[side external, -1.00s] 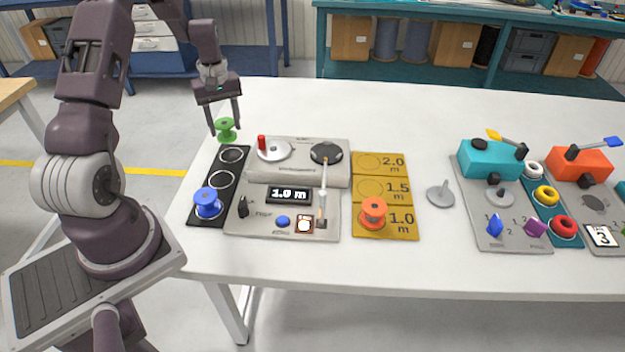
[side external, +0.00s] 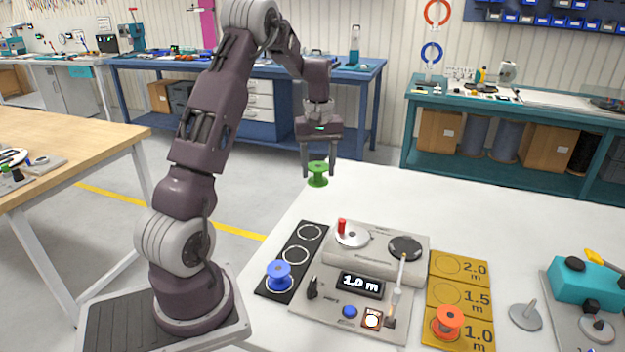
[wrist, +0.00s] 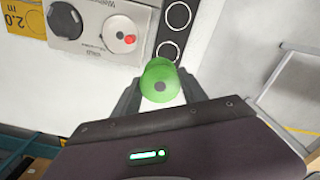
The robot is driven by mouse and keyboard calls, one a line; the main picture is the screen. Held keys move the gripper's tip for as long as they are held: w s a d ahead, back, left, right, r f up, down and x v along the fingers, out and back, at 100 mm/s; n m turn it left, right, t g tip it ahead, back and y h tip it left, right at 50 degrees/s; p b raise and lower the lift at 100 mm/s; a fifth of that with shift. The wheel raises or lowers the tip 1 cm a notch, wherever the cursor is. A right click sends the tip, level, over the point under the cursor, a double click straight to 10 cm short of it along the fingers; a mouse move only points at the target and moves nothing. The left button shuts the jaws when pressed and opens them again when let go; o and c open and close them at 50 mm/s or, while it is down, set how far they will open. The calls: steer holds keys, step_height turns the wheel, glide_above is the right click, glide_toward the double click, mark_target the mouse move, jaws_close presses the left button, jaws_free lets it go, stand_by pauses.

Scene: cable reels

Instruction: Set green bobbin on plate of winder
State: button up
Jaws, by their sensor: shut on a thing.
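My gripper (side external: 319,172) is shut on the green bobbin (side external: 317,181), upright, and holds it in the air above the table's far left part. In the wrist view the bobbin (wrist: 160,72) sits between the two fingers. The winder (side external: 372,262) stands on the table, nearer the camera and to the right of the gripper. On its top are a silver disc (side external: 352,239) with a red peg (side external: 341,226) and a black round plate (side external: 405,248) with nothing on it. Its display reads 1.0 m.
A black strip (side external: 293,258) left of the winder has two empty ringed spots and a blue bobbin (side external: 279,275). A yellow board (side external: 460,292) on the right carries an orange bobbin (side external: 448,321) at 1.0 m. A grey disc with a pin (side external: 525,315) lies beyond it. A lever (side external: 397,290) stands up on the winder.

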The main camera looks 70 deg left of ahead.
steer(key=w+d+m, duration=0.5)
steer(key=w+d, duration=1)
steer(key=d, duration=0.4)
steer(key=f, duration=0.9)
steer(key=shift+w+d, duration=0.2)
steer(key=shift+d, duration=0.05)
steer(key=shift+f, duration=0.35)
steer(key=shift+f, duration=0.1)
steer(key=shift+f, duration=1)
steer(key=o, duration=1.4)
steer(key=shift+f, duration=0.1)
steer(key=shift+o, duration=0.2)
